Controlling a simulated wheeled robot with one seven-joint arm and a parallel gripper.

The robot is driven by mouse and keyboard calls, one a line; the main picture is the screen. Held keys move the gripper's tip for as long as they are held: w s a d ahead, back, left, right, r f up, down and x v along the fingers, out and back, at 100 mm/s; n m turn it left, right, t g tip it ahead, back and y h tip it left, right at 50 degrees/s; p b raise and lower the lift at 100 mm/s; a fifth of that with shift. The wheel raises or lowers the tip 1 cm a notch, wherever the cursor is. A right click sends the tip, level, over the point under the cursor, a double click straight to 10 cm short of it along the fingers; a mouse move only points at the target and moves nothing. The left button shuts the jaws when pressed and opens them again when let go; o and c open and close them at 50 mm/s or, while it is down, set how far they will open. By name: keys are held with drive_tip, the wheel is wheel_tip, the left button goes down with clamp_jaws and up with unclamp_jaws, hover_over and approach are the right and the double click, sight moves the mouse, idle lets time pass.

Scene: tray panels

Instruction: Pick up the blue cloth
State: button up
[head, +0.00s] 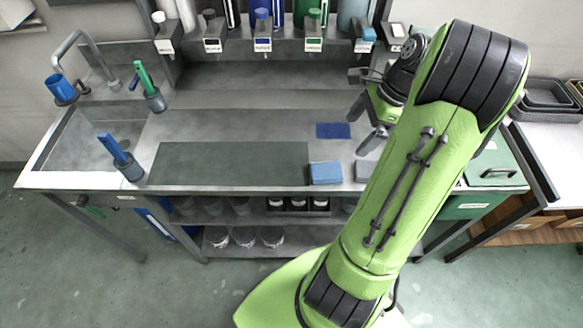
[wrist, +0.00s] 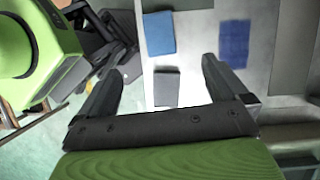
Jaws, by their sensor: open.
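A light blue folded cloth (head: 325,173) lies flat at the front edge of the bench, at the right end of the dark green-grey mat. In the wrist view this blue cloth (wrist: 160,33) is at the top, beyond my fingertips. My gripper (head: 363,124) is open and empty above the right part of the bench, to the right of and farther back than the cloth. In the wrist view my gripper (wrist: 161,68) has its fingers wide apart, with nothing between them touching either finger.
A flat dark blue piece (head: 333,130) lies behind the cloth, and a grey folded piece (head: 366,171) lies to its right. The long mat (head: 230,163) is bare. A sink (head: 90,140) with brushes is at left; dispensers line the back. A green bin (head: 492,172) stands at right.

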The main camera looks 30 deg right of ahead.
drive_tip(key=b, duration=0.4)
hover_over(327, 170)
drive_tip(key=s+d, duration=0.1)
drive_tip(key=d, duration=0.1)
wheel_tip(327, 170, down, 9)
drive_tip(key=shift+s+d+f, duration=0.1)
drive_tip(key=shift+f, duration=0.1)
drive_tip(key=b+x, duration=0.2)
drive_tip(key=x, duration=0.3)
drive_tip(key=shift+f+b, duration=0.35)
drive_tip(key=shift+f, duration=0.05)
drive_tip(key=shift+f, duration=0.15)
drive_tip(key=shift+c, duration=0.5)
drive_tip(key=c, duration=1)
wheel_tip(327, 170, up, 11)
drive_tip(key=p, duration=0.4)
drive_tip(key=shift+f, duration=0.25)
